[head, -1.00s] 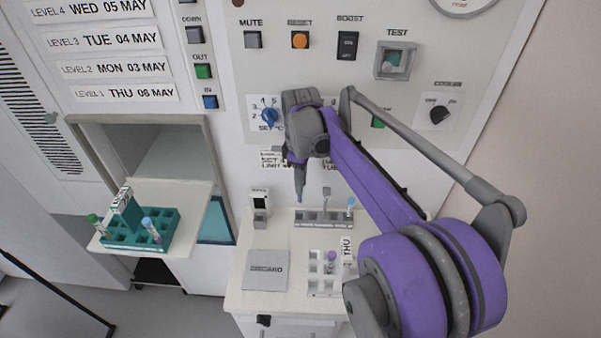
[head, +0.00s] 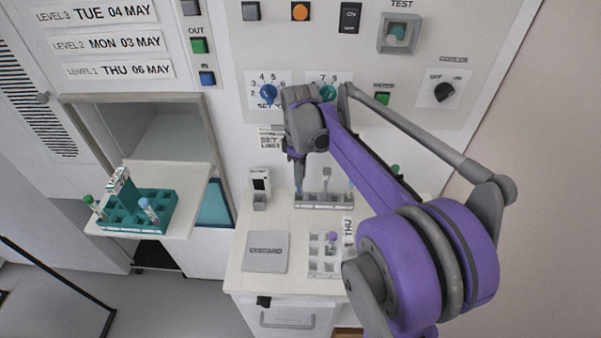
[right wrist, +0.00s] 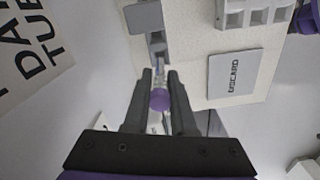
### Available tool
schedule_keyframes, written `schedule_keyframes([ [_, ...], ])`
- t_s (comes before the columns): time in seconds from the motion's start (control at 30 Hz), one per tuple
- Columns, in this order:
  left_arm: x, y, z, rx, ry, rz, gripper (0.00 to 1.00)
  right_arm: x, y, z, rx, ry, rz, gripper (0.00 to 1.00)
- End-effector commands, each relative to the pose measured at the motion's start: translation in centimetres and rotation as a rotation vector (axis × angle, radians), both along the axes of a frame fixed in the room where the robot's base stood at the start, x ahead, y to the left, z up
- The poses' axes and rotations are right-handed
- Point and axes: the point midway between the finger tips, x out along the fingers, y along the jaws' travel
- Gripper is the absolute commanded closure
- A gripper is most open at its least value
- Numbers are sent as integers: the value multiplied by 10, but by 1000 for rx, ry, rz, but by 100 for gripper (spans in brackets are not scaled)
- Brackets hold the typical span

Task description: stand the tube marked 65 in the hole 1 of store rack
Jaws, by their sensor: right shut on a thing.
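My right gripper (head: 299,184) is in front of the wall panel, near the left end of a grey rack (head: 335,201) on the white counter. In the right wrist view, this gripper (right wrist: 157,88) is shut on a clear tube with a purple cap (right wrist: 158,99). Its number cannot be read. A teal rack (head: 165,222) holding a green-capped tube (head: 89,201) and a light-blue-capped tube (head: 145,204) sits on the shelf at left. A white rack (head: 312,265) holds a purple-capped tube (head: 331,237). I cannot tell which is the store rack. My left gripper is not in view.
A grey DISCARD plate (head: 265,252) lies on the counter left of the white rack. A small white device (head: 260,181) stands behind it. The wall panel has knobs and buttons close behind my right arm.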

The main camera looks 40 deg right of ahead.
Motion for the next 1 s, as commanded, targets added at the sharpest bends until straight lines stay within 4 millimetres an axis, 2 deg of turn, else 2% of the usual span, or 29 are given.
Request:
schedule_keyframes([
  [1.0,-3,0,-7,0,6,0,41,0,0,-6,-1,1,0,100],
])
